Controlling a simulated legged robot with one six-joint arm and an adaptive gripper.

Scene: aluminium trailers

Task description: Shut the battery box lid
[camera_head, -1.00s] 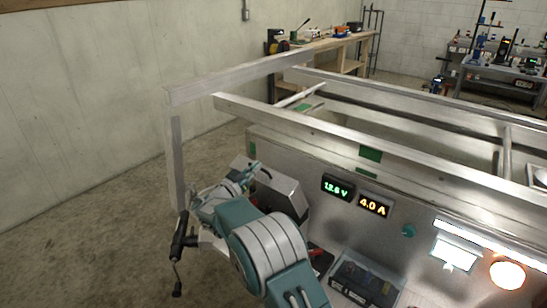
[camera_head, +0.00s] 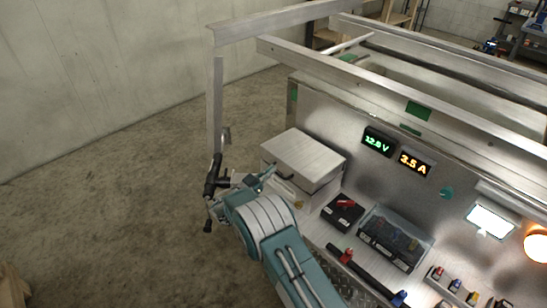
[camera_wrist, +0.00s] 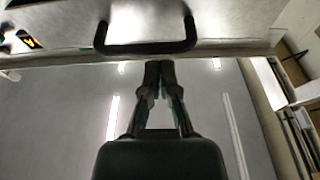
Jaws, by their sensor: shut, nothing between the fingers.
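The battery box (camera_head: 322,188) is a silver metal box beside the upright panel. Its lid (camera_head: 303,155) lies about level across the top; I cannot tell whether it is latched. In the wrist view, a dark U-shaped handle (camera_wrist: 146,47) is on a metal face (camera_wrist: 230,22) at the top of the picture. My gripper (camera_wrist: 160,66) is shut and empty, with its fingertips close below the handle; contact is unclear. In the head view my gripper (camera_head: 268,174) is at the box's near left side, partly covering it.
A black box with a red switch (camera_head: 343,211) and a clear-covered fuse box (camera_head: 395,237) stand right of the battery box. Metal frame rails (camera_head: 390,100) run above the panel, and a frame post (camera_head: 214,110) stands behind my arm.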

